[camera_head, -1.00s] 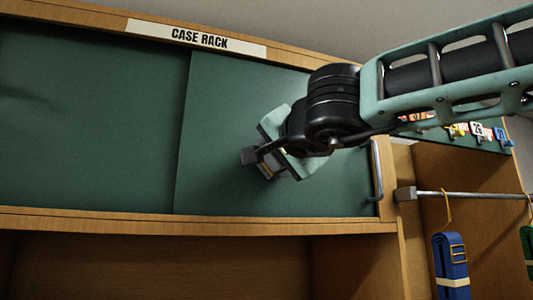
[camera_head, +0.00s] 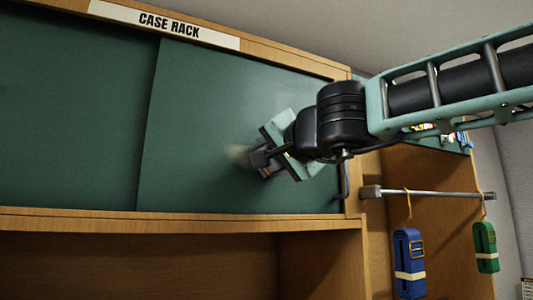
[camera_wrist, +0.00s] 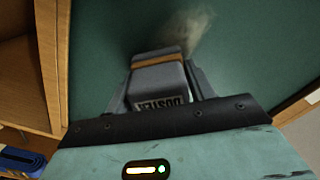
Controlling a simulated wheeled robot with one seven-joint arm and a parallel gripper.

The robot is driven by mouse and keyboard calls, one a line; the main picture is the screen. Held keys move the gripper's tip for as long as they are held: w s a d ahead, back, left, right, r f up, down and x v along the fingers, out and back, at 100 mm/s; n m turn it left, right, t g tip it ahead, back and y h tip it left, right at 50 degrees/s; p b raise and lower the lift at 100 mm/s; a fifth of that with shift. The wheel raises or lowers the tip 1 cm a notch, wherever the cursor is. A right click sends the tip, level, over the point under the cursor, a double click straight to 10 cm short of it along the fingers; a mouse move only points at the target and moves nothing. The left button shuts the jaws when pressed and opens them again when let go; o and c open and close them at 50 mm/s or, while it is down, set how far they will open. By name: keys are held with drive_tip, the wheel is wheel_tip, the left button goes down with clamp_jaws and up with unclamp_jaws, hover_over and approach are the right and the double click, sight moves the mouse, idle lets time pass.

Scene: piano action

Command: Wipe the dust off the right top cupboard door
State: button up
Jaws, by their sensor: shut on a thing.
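The right top cupboard door (camera_head: 215,100) is a flat dark green panel under the CASE RACK sign, with a metal handle (camera_head: 346,180) at its right edge. My gripper (camera_head: 272,158) is at the lower right part of this door, shut on a grey duster (camera_wrist: 160,80) with a tan band and DUSTER lettering. The duster's far end is at or very near the door; contact is hard to tell. A pale, hazy dust patch (camera_head: 238,155) shows just left of the duster, and also beyond its tip in the wrist view (camera_wrist: 195,32).
The left green door (camera_head: 70,110) is beside it. Wooden framing (camera_head: 180,221) runs below, above an open compartment. To the right, a metal rail (camera_head: 430,193) carries a blue strap (camera_head: 408,262) and a green strap (camera_head: 486,246).

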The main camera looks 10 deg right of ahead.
sight(227, 157)
drive_tip(key=shift+a, duration=0.1)
drive_tip(key=shift+s+a+p, duration=0.35)
drive_tip(key=shift+a, duration=0.85)
drive_tip(key=shift+s+a+p, duration=0.3)
drive_tip(key=shift+a+p, duration=0.1)
drive_tip(key=shift+a, duration=0.85)
drive_tip(key=shift+s+a+p, duration=0.35)
drive_tip(key=shift+a, duration=0.85)
drive_tip(key=shift+s, duration=0.1)
drive_tip(key=shift+s+f, duration=0.1)
drive_tip(key=shift+s, duration=0.15)
drive_tip(key=shift+v, duration=2.6)
drive_tip(key=shift+d, duration=0.1)
